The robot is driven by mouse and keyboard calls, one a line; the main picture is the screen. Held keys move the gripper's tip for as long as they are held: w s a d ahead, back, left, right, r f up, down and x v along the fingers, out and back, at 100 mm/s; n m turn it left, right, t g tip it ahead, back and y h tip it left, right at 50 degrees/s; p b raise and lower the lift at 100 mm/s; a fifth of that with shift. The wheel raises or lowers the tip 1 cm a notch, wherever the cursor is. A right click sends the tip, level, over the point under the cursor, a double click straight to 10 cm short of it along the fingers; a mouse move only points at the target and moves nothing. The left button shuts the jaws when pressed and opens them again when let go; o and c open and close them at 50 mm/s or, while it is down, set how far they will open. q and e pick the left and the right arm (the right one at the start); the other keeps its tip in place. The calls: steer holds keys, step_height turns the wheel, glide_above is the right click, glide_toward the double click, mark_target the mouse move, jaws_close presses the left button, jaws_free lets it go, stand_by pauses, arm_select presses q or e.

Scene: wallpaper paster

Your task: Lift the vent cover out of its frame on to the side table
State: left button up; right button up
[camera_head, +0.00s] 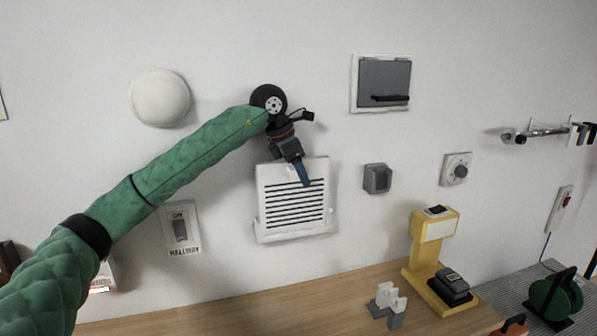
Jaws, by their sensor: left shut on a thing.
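The vent cover (290,215) is a white square panel with dark horizontal slots, upright against the wall in the middle of the view. Its lower edge sits at a white frame ledge (298,235); whether it is clear of the frame I cannot tell. My left gripper (304,178) reaches down over the cover's top edge and is shut on the cover near its upper middle. The fingers hide a small part of the top slots. My right gripper does not show. A wooden table top (230,310) runs along the wall below.
A yellow stand (420,262) and a small grey-and-white bracket (388,303) stand on the wood. A grey box (377,178), a hatch (384,83), a dial (456,170) and a hallway switch (180,228) are on the wall. The wood left of the bracket looks clear.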

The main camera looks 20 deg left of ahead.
arm_select(q)
steer(key=shift+r, duration=0.15)
steer(key=shift+r+p, duration=1.1)
steer(key=shift+r, duration=1.9)
steer(key=shift+r+p, duration=0.65)
steer(key=shift+r, duration=1.25)
